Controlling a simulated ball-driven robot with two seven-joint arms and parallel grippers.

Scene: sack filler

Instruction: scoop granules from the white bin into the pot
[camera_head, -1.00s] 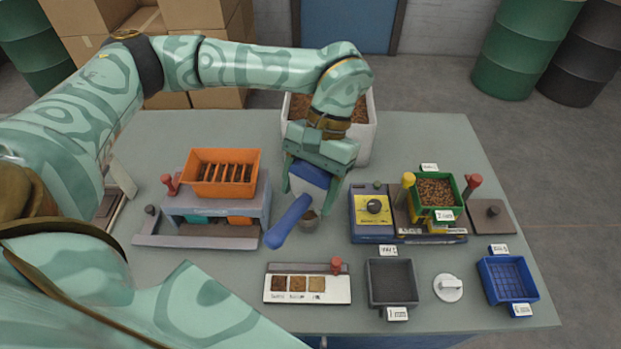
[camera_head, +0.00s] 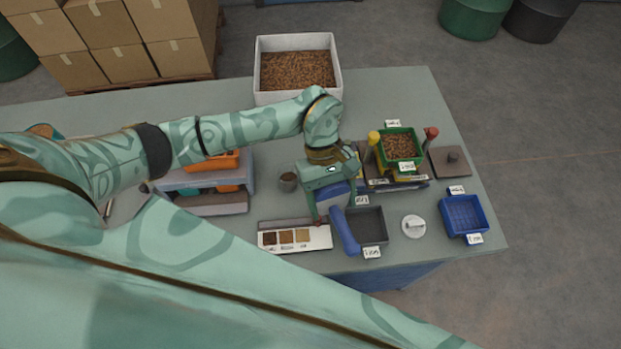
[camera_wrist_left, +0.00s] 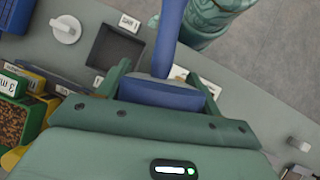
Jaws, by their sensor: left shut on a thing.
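The white bin (camera_head: 276,97) stands at the back of the table in the head view, full of brown granules (camera_head: 297,69). The left wrist view also shows the scoop (camera_wrist_left: 165,93) between the fingers. Whether the scoop holds granules is hidden. My right gripper is not in view.
The black tray (camera_head: 371,225) and white sample strip (camera_head: 296,238) lie close by the scoop. A white lid (camera_head: 413,226), blue tray (camera_head: 464,214) and green tray (camera_head: 399,146) of granules are to the right. An orange-and-grey rack (camera_head: 215,180) is left of the pot.

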